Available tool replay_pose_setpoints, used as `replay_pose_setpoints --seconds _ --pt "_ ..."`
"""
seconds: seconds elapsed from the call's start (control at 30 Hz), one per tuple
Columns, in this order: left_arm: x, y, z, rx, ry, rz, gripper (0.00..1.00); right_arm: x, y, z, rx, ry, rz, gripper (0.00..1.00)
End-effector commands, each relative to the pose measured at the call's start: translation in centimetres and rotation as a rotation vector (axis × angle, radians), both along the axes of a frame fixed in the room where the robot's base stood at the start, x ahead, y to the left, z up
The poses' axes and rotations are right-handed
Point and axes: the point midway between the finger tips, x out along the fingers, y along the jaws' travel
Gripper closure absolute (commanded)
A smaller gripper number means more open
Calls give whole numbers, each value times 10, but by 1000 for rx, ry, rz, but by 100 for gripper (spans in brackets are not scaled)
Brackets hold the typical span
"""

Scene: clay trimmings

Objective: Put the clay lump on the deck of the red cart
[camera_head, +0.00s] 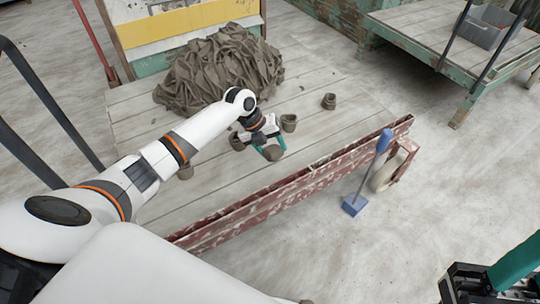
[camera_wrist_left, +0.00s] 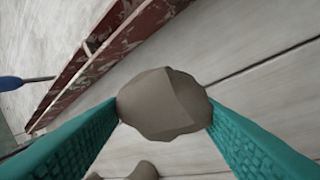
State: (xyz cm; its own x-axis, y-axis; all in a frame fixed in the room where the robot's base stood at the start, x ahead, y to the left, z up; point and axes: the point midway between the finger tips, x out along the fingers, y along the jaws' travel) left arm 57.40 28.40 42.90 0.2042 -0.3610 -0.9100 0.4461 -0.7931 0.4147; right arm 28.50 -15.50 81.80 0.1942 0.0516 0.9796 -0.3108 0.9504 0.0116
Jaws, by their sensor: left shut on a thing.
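The grey-brown clay lump (camera_head: 273,153) is between the teal fingers of my left gripper (camera_head: 264,146). In the left wrist view the lump (camera_wrist_left: 165,103) fills the gap, with a finger against each side. It is over the pale planks of the red cart's deck (camera_head: 225,195), inside the red side rail. I cannot tell whether its underside touches the planks. My right gripper (camera_head: 508,272) shows only partly at the bottom right corner, away from the cart; its fingertips are not clear.
A large heap of clay trimmings (camera_head: 220,70) covers the back of the deck. A blue long-handled tool (camera_head: 355,203) stands outside the red rail (camera_head: 300,190). A green cart (camera_head: 420,40) with a grey bin (camera_head: 485,27) is at upper right.

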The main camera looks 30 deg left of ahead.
Motion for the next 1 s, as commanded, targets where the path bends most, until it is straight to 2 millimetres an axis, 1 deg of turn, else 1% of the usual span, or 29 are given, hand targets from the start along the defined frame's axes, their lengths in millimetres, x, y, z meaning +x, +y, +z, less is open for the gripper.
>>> replay_pose_setpoints --seconds 0.2,0.27,0.33,0.53,0.63,0.67,0.7,1.0 --pt "0 0 -38 -1 2 1 70 0 0 -18 -1 2 0 64" --pt "0 0 -45 -1 2 1 70 0 0 -21 -1 2 0 64" --pt "0 0 -47 -1 0 1 70 0 0 -21 -1 2 0 64" --pt "0 0 -45 0 0 0 70 0 0 -20 -1 3 0 64" --pt "0 0 -48 0 0 0 70 0 0 -22 -1 3 0 64" --pt "0 0 -49 1 1 1 42 1 0 -22 -1 3 0 64" --pt "0 0 -48 0 0 1 35 1 0 -21 -1 4 0 64" --pt "0 0 -46 1 1 1 34 1 0 -20 -1 3 0 64"
